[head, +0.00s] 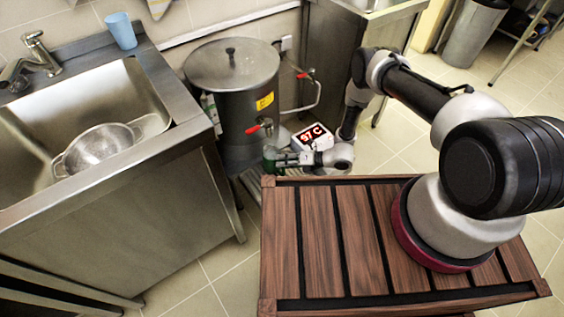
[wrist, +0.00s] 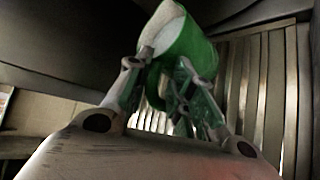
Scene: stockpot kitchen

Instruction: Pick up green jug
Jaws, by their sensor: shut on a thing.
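The green jug (wrist: 192,48) shows in the wrist view at the upper middle, with a pale white inside and its mouth facing the upper left of the picture. My gripper (wrist: 165,85) is shut on it, with the jug's handle side between the fingers. In the head view only a small part of the green jug (head: 269,158) shows, below the red tap of the stockpot. My gripper (head: 280,159) points left there, beside the jug. The fingers hide part of the jug, and I cannot tell whether it touches the slatted surface.
A large steel stockpot (head: 232,95) with red-handled taps stands behind the jug. A display box (head: 313,137) stands close to my arm. A steel sink unit (head: 150,205) is at left, with a colander (head: 97,150) and blue cup (head: 121,31). Metal slats (wrist: 265,95) lie below.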

